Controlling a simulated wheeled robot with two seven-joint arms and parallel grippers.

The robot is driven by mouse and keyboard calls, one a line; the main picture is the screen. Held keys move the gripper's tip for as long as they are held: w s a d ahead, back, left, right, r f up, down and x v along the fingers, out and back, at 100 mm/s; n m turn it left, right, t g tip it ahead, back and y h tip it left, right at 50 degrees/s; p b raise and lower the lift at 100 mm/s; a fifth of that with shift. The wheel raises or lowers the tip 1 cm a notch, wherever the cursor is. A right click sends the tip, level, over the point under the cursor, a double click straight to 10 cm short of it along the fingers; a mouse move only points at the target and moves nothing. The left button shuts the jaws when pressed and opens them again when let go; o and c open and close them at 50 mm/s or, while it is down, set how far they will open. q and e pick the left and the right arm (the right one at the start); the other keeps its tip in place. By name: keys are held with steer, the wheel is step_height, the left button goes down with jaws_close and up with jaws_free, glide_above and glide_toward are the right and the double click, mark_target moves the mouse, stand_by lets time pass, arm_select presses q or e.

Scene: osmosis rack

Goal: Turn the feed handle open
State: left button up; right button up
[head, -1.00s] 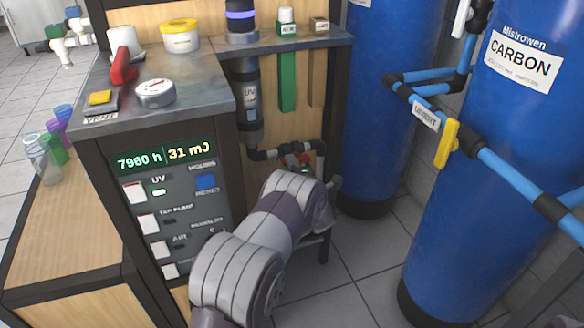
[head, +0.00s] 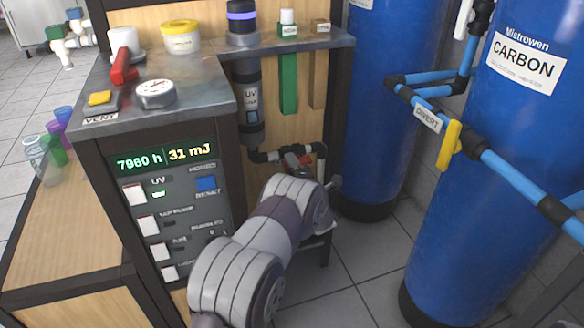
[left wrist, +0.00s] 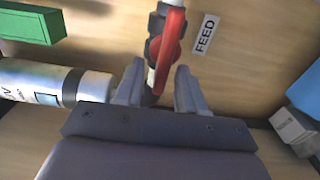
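The red feed handle (left wrist: 169,45) shows in the left wrist view on a dark valve body, beside a white FEED label (left wrist: 206,33). My left gripper (left wrist: 158,85) is open, with one finger on each side of the pipe and the near end of the handle. I cannot tell whether either finger touches it. In the head view a little red of the valve (head: 300,161) shows behind my left arm, and the gripper itself is hidden by the arm. My right gripper is in neither view.
The UV cylinder (left wrist: 55,82) lies close beside my left finger in the left wrist view, with a green block (left wrist: 30,25) beyond it. In the head view the control cabinet (head: 175,210) stands left of my arm. Blue tanks (head: 480,150) with a yellow divert handle (head: 448,145) stand right.

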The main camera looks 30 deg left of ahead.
arm_select(q)
steer(key=p+v, duration=0.4)
steer(key=v, duration=0.8)
steer(key=shift+s+d, duration=0.25)
